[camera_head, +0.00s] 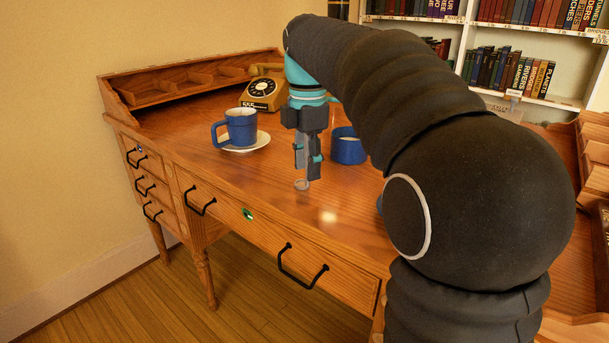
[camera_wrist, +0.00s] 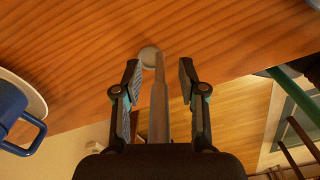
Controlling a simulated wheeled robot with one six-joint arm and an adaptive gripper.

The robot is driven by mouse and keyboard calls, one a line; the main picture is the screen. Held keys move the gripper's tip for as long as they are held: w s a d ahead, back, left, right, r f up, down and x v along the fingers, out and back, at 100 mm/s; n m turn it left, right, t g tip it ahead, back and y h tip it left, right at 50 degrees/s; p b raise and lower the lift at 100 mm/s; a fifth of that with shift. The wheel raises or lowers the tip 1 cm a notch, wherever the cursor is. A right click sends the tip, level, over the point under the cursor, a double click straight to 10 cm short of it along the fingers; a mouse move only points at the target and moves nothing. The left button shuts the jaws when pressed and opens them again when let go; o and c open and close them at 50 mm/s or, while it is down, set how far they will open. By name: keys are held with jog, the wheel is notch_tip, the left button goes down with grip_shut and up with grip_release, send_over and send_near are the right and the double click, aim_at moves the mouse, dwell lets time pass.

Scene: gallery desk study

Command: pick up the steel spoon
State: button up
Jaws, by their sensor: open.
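The steel spoon shows in the wrist view, its round bowl (camera_wrist: 150,55) over the wood and its handle running down between my two fingers toward the palm. In the head view its bowl (camera_head: 301,185) shows just below my fingertips, and the fingers hide most of the handle. My gripper (camera_head: 307,173) points down above the desk, beside the cups. Its fingers (camera_wrist: 159,72) stand apart on either side of the handle, with a visible gap to the right finger.
A blue mug (camera_head: 241,127) on a white saucer (camera_head: 251,147) stands left of my gripper. A blue bowl-like cup (camera_head: 349,146) stands close on the right. A telephone (camera_head: 264,88) is behind. The desk top (camera_head: 250,180) is clear toward its front edge.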

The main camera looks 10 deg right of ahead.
jog(key=shift+f, duration=0.1)
jog(key=shift+c, duration=0.2)
grip_shut()
jog(key=shift+r, duration=0.65)
notch_tip(320, 180, up, 3)
jog(key=shift+w+f+p, duration=0.1)
jog(key=shift+f+p, duration=0.05)
jog(key=shift+p, duration=0.4)
jog(key=w+d+r+p, duration=0.2)
jog(key=d+r, duration=0.5)
jog(key=d, duration=0.4)
jog(key=shift+w, duration=0.85)
